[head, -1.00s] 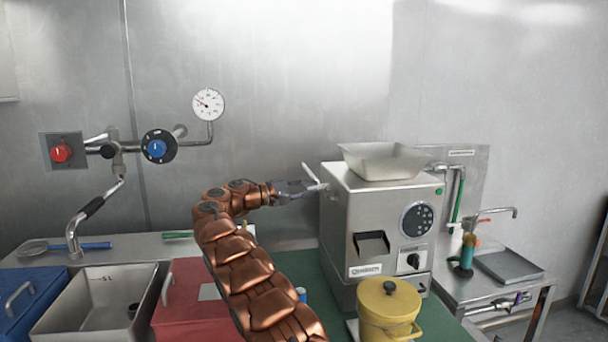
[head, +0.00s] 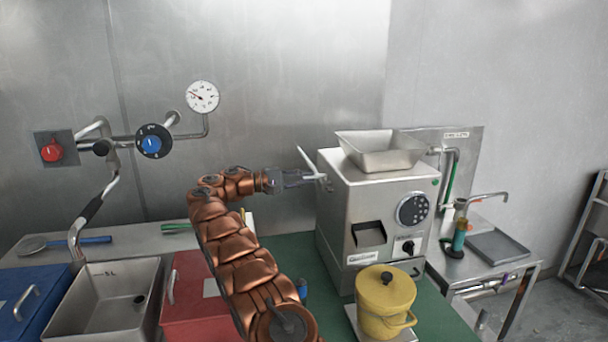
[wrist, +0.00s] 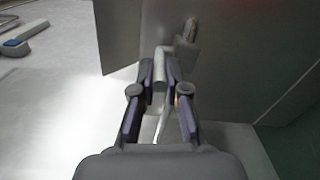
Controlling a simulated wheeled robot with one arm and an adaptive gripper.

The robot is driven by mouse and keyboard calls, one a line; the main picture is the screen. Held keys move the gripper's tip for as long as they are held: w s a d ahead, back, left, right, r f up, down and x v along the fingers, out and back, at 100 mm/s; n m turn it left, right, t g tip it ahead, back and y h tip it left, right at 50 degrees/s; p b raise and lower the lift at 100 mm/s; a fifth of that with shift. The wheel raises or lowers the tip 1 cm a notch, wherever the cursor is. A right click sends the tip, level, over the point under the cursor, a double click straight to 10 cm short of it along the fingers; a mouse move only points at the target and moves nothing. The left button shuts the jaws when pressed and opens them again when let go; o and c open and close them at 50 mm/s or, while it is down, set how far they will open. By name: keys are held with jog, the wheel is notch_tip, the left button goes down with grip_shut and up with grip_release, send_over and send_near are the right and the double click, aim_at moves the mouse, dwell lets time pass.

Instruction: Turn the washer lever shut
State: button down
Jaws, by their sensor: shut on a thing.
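My gripper (head: 312,178) is at the left side of the steel grinder (head: 338,222). It is shut on a slim metal lever, whose pale end (head: 305,158) sticks up and to the left beside the fingers. In the wrist view, my gripper (wrist: 160,85) has its two fingers on either side of the light metal rod of this lever (wrist: 159,88). The rod leads to a small fitting (wrist: 188,35) on a grey metal face. No label shows whether this is the washer lever. The fingers hide part of it.
A steel hopper (head: 380,150) sits on the grinder, and a yellow lidded pot (head: 386,305) stands in front. Red (head: 195,290) and blue (head: 30,300) lidded bins and an open steel bin (head: 112,320) line the left.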

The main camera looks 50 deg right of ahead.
jog(key=shift+d, duration=0.1)
dwell(0.5)
jog(key=c, duration=1.2)
grip_release()
jog(key=shift+w+f, duration=0.1)
